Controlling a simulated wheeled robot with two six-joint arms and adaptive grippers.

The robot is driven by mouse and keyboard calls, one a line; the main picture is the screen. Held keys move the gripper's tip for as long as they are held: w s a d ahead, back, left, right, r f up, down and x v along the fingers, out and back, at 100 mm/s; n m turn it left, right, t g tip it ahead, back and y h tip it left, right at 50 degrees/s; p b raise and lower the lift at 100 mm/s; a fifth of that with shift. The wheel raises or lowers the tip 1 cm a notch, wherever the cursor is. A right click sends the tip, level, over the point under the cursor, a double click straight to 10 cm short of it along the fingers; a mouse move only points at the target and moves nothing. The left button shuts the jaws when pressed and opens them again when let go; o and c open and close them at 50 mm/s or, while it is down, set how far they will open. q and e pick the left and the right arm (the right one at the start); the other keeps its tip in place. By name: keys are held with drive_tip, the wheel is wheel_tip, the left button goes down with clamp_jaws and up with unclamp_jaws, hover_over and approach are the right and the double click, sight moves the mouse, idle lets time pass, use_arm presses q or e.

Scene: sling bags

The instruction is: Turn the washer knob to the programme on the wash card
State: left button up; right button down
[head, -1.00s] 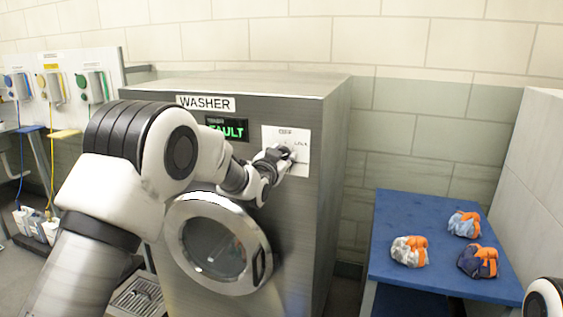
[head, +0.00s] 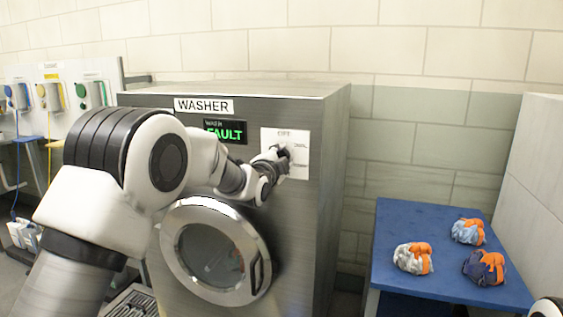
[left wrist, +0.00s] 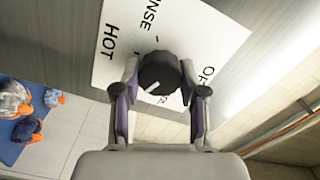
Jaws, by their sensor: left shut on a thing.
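The washer (head: 320,130) is a grey metal machine with a round door. Its white dial plate (head: 299,171) is at the upper right of the front. My left gripper (head: 281,155) is at this plate and hides most of the knob in the head view. In the left wrist view the black round knob (left wrist: 158,70) sits between the two fingers of my left gripper (left wrist: 159,76), which is shut on it. The knob's white mark points to the lower left there. "HOT", "NSE" and "OF" can be read around it. I cannot make out a wash card.
A green display (head: 226,131) reads "FAULT" beside the plate. A blue table (head: 400,215) at the right holds three bundled bags with orange parts (head: 413,258). Dispensers (head: 92,95) hang on the left. A wall stands behind the washer.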

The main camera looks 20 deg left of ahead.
use_arm(q)
drive_tip(key=shift+r+m, duration=0.2)
drive_tip(key=shift+m, duration=0.4)
drive_tip(key=o, duration=1.1)
drive_tip(key=shift+o, duration=0.2)
drive_tip(key=shift+w+f, duration=0.1)
drive_tip(key=shift+f, duration=0.05)
drive_tip(key=s, duration=1.2)
drive_tip(key=shift+a, duration=0.2)
drive_tip(key=shift+f, duration=0.1)
